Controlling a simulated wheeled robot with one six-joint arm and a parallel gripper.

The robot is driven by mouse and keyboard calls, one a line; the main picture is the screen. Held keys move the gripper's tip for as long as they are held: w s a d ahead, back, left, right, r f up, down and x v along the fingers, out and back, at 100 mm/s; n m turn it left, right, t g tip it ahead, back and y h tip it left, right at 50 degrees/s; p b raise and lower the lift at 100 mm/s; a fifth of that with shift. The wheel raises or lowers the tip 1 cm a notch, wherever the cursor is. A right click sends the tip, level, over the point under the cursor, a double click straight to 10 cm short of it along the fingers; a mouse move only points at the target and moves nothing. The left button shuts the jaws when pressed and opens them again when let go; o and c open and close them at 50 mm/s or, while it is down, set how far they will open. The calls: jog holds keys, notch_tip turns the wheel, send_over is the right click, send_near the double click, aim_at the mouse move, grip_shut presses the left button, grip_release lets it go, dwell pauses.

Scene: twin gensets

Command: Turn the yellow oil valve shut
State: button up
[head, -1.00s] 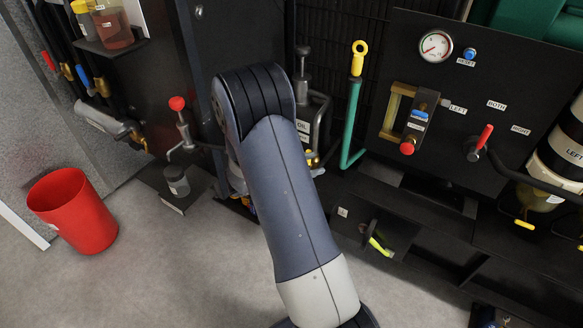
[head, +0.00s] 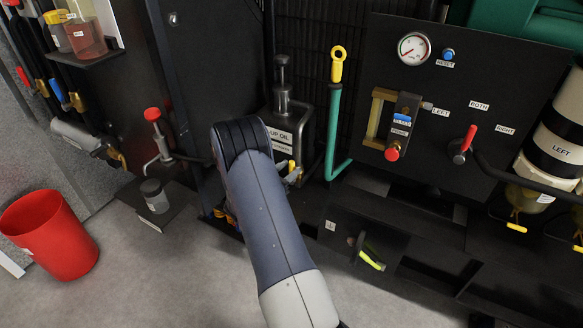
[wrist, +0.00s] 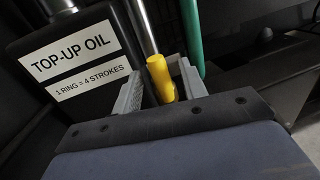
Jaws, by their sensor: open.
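The yellow oil valve handle (wrist: 160,78) stands between the two grey fingers of my gripper (wrist: 158,70) in the wrist view. The fingers are open, one on each side of it; I cannot tell whether either touches it. Its lower end is hidden behind my gripper's dark front edge. In the head view a small bit of yellow (head: 292,165) shows beside my gripper (head: 293,176), partly hidden by my arm. The black top-up oil can (head: 270,122) with white labels stands just behind, and fills the left of the wrist view (wrist: 85,35).
A black panel (head: 450,100) with a gauge, red lever and buttons is farther right. A red-knobbed pump (head: 153,116), small jar (head: 154,196) and red bin (head: 48,232) are left.

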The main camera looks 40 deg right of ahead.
jog(key=shift+w+d, duration=0.2)
jog(key=shift+d, duration=0.85)
grip_shut()
